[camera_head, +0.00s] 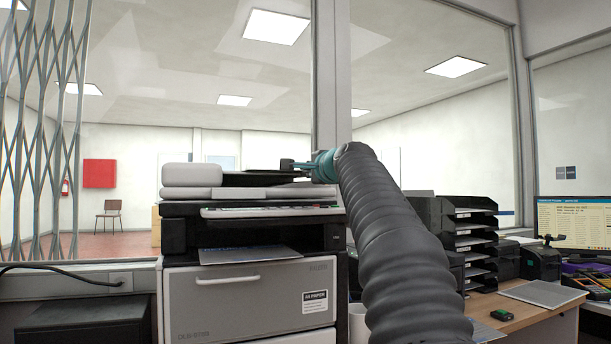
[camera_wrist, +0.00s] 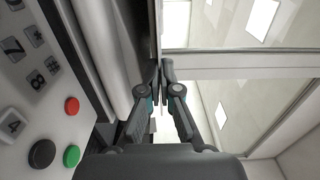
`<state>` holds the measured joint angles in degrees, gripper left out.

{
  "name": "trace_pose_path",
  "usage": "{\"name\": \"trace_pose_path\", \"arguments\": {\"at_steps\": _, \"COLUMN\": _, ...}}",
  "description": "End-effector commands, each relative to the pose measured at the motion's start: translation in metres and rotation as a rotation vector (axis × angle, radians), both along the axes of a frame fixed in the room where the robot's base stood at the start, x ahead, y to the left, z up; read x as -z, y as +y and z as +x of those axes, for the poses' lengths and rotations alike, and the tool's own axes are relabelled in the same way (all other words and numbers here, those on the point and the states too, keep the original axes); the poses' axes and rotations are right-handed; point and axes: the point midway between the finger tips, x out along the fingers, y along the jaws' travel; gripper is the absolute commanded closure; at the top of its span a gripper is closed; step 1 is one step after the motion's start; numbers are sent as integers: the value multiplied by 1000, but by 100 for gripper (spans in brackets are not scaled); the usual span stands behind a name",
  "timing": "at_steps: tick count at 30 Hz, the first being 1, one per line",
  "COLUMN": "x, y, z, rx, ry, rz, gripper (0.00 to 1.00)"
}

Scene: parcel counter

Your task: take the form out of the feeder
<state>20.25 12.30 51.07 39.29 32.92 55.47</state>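The document feeder (camera_head: 190,174) is the pale unit with a dark tray on top of the copier (camera_head: 250,300). My gripper (camera_head: 286,163) is at the right side of the feeder, just above its dark tray, and points left. In the wrist view its two fingers (camera_wrist: 161,68) converge, with their tips close together beside the grey rounded feeder cover (camera_wrist: 116,45). The form is not clear in either view. I cannot tell whether a thin sheet lies between the fingertips.
The copier's control panel (camera_wrist: 50,120) with keys and coloured buttons is at the left of the wrist view. A grey sheet (camera_head: 250,255) lies in the slot below the panel. Window glass stands behind. Black letter trays (camera_head: 468,235) and a monitor (camera_head: 574,224) are at right.

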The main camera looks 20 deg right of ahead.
Motion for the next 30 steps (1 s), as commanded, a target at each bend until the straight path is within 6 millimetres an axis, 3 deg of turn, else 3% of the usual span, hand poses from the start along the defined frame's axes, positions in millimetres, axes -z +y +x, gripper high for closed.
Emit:
{"name": "trace_pose_path", "arguments": {"at_steps": 6, "x": -1, "y": 0, "z": -17, "rx": 0, "ry": 0, "rz": 0, "gripper": 100}}
{"name": "trace_pose_path", "arguments": {"at_steps": 16, "x": -3, "y": 0, "z": -19, "rx": 0, "ry": -1, "rz": 0, "gripper": 100}}
{"name": "trace_pose_path", "arguments": {"at_steps": 30, "x": -29, "y": 0, "z": -52, "rx": 0, "ry": -1, "rz": 1, "gripper": 100}}
